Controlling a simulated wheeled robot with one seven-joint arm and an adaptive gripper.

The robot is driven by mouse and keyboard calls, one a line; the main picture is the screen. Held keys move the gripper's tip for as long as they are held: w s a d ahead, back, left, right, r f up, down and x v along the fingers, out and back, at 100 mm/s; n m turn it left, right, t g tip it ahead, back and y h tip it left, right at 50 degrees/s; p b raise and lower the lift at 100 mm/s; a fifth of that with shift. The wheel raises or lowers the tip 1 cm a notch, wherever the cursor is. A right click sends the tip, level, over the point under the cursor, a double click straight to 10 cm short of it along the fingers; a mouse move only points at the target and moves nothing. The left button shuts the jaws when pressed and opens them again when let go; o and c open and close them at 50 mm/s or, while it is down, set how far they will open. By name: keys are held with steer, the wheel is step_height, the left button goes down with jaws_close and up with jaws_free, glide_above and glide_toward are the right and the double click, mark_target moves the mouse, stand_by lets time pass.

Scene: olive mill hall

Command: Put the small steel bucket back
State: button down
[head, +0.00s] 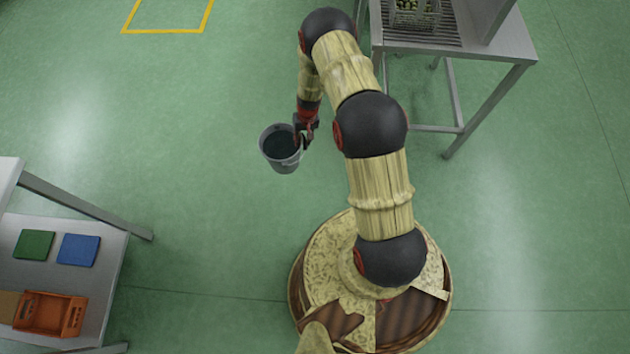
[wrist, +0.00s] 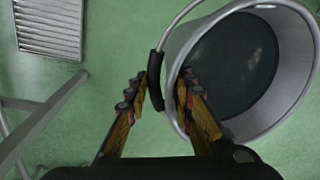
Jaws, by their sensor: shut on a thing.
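The small steel bucket (head: 284,164) hangs in my gripper (head: 302,138), out over the green floor to the left of the arm. In the wrist view the bucket (wrist: 296,50) fills the upper right, its mouth facing the camera and its inside dark; I cannot tell whether it holds anything. My gripper (wrist: 162,98) is shut on the bucket at its near rim, beside the black grip of the wire handle (wrist: 155,80). One finger is on the outer side of the rim and the other is over the mouth.
A yellow floor outline (head: 165,31) lies at the top left, empty where visible. A steel table (head: 490,45) with a crate of olives (head: 415,18) stands at the top right. A shelf unit (head: 75,225) at left holds green and blue cloths and an orange crate (head: 50,315). Open floor lies between.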

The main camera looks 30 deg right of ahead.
steer(key=s+d+f+m+p, duration=0.2)
steer(key=s+d+f, duration=0.1)
steer(key=s+f, duration=0.65)
steer(key=s+d+f+m+p, duration=0.1)
steer(key=s+d+f+p, duration=0.2)
steer(key=s+f, duration=0.6)
steer(key=w+d+f+b, duration=0.3)
steer(key=w+f+b, duration=0.2)
steer(key=w+f, duration=0.1)
steer(key=w+d+f+b, duration=0.4)
steer(key=w+f+b, duration=0.2)
steer(key=w+f, duration=0.1)
steer(key=shift+f, duration=0.4)
steer(key=c, duration=1.5)
jaws_free()
steer(key=shift+s+a+f, duration=0.15)
steer(key=shift+s+f, duration=0.05)
steer(key=shift+s, duration=0.05)
steer(key=shift+c, duration=0.2)
